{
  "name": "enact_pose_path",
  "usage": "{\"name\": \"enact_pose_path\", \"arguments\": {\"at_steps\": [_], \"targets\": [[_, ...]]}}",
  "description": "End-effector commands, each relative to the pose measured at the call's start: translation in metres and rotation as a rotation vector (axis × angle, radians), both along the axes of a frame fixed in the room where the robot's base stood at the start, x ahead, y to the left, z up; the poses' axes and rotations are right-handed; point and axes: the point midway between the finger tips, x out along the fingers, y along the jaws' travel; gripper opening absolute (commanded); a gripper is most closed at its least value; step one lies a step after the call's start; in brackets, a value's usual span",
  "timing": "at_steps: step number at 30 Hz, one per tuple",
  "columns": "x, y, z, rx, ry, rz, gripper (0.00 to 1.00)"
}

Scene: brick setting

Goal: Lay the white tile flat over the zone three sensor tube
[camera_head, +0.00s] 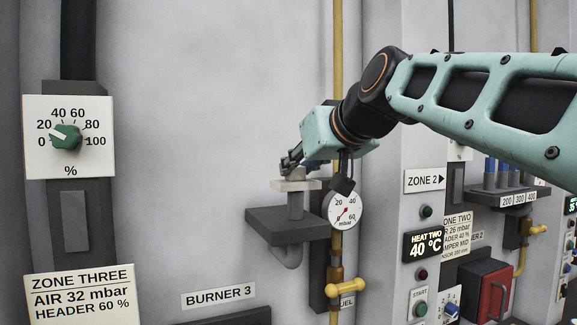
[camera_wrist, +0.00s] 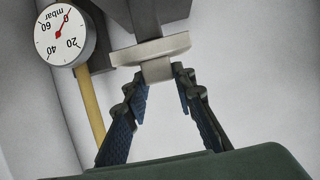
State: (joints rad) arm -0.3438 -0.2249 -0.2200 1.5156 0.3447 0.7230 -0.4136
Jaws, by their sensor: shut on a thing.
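The white tile (camera_head: 297,185) lies level at the top of a short grey tube (camera_head: 295,205), which rises from a dark bracket shelf (camera_head: 270,224) on the wall. I cannot tell whether the tile touches the tube's top or sits just above it. My gripper (camera_head: 292,163) is above the tile, with its fingers shut on the tile's raised block. The wrist view shows the tile (camera_wrist: 150,50) and its block between the fingertips of my gripper (camera_wrist: 158,80). The tile hides the tube's mouth.
A mbar gauge (camera_head: 343,210) is close right of the shelf, beside a yellow pipe (camera_head: 334,284); it also shows in the wrist view (camera_wrist: 64,34). A zone three plate (camera_head: 83,299) and a percent dial (camera_head: 67,137) are at left. The wall between is bare.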

Motion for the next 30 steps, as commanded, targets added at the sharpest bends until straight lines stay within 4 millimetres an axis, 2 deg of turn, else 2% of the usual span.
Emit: {"name": "enact_pose_path", "arguments": {"at_steps": [4, 5, 9, 19, 24, 30], "targets": [[0.000, 0.000, -0.005, 0.000, -0.001, 0.000, 0.00], [0.000, 0.000, -0.005, 0.000, 0.000, 0.000, 0.25], [0.000, 0.000, -0.004, 0.000, 0.000, 0.000, 0.40], [0.000, 0.000, -0.002, 0.000, 0.000, 0.000, 0.41], [0.000, 0.000, 0.010, 0.000, 0.000, 0.000, 0.41], [-0.040, -0.017, 0.022, 0.001, -0.007, -0.001, 0.41]]}}
